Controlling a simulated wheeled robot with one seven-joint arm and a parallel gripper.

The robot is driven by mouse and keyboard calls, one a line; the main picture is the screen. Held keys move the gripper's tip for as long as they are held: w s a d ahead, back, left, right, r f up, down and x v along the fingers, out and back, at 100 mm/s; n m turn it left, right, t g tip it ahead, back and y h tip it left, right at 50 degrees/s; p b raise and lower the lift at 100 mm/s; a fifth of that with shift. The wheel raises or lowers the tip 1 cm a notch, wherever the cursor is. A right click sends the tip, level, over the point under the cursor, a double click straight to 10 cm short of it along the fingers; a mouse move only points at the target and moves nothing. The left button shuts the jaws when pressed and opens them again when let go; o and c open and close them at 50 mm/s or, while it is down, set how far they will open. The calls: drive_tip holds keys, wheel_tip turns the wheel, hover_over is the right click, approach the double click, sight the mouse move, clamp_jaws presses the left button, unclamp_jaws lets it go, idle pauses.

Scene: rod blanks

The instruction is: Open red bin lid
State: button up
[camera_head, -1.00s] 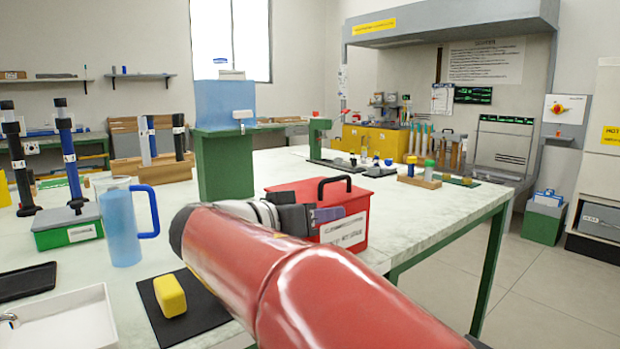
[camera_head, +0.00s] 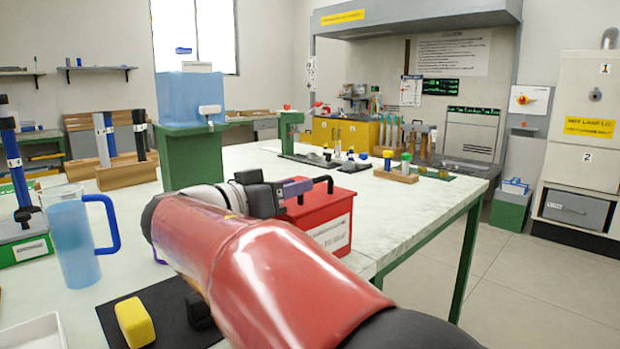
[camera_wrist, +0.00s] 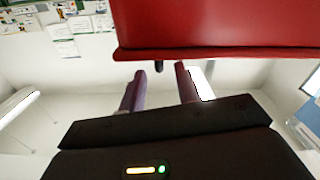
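The red bin (camera_head: 330,215) stands on the bench with a white label on its side. Its lid looks closed, with a black handle (camera_head: 322,181) on top. My gripper (camera_head: 300,188) is at the lid's left part, beside the handle; the arm and wrist hide the bin's left side. In the wrist view the two purple fingers of my gripper (camera_wrist: 160,76) are apart with nothing held between them. The red bin (camera_wrist: 225,28) fills the top of that view, just beyond the fingertips. A small dark piece shows between the tips at its edge. I cannot tell whether anything touches.
A blue pitcher (camera_head: 75,240) and a yellow block (camera_head: 135,322) on a black mat (camera_head: 180,318) are at the left. A blue tank on a green stand (camera_head: 195,160) is behind my wrist. Small bottles in a wooden rack (camera_head: 396,174) stand beyond the bin. The bench at right is clear.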

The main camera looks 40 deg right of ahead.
drive_tip(key=d, duration=0.2)
drive_tip(key=d+p, duration=0.1)
drive_tip(key=d, duration=0.2)
drive_tip(key=shift+w+d, duration=0.2)
drive_tip(key=shift+d, duration=0.15)
clamp_jaws()
